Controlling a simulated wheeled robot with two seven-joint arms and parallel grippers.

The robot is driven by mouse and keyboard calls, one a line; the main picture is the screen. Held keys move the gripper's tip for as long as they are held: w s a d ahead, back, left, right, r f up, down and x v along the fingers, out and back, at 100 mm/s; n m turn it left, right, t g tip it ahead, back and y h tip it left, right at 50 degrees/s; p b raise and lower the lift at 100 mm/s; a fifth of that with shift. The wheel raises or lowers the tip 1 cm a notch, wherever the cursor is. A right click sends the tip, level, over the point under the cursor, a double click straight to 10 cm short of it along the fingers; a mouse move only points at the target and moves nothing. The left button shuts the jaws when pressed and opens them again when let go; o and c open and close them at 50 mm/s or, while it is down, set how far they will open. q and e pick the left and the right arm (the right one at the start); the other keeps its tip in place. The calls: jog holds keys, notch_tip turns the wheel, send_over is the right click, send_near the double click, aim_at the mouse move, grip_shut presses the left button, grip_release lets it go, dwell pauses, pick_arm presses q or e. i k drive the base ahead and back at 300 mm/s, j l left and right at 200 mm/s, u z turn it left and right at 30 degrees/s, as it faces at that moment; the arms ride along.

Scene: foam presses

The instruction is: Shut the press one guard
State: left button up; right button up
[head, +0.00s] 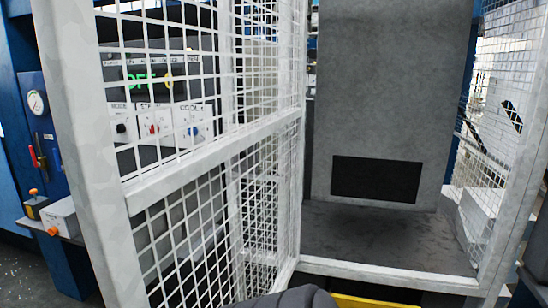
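A white-framed wire mesh guard panel (190,170) fills the left half of the head view. Its near upright is at the left, and it runs back at an angle to the corner post near the middle. To the right of that post the front of the press is uncovered, so the guard appears to stand open. Inside is a large grey press block (385,90) with a black rectangle low on its face, above a dark bed (385,235). A dark rounded shape at the bottom edge may be part of my arm. No gripper fingers show.
A control panel (160,100) with green "OFF" text and several knobs shows through the mesh. A blue column with a gauge (36,102) and a small grey box (62,216) stand at left. Another mesh panel (500,120) closes the right side. A white sill (390,275) crosses below the opening.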

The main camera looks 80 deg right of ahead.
aim_at(132, 231)
jog(key=i+z, duration=0.15)
jog(key=z, duration=1.9)
jog(key=i+j+z, duration=0.1)
jog(key=z, duration=0.3)
jog(key=i+j+z, duration=0.1)
jog(key=j+z, duration=0.45)
jog(key=z, duration=0.2)
jog(key=i+j+z, duration=0.1)
jog(key=j+z, duration=0.4)
jog(key=j, duration=0.35)
jog(key=k+j+z, duration=0.1)
jog(key=j, duration=0.35)
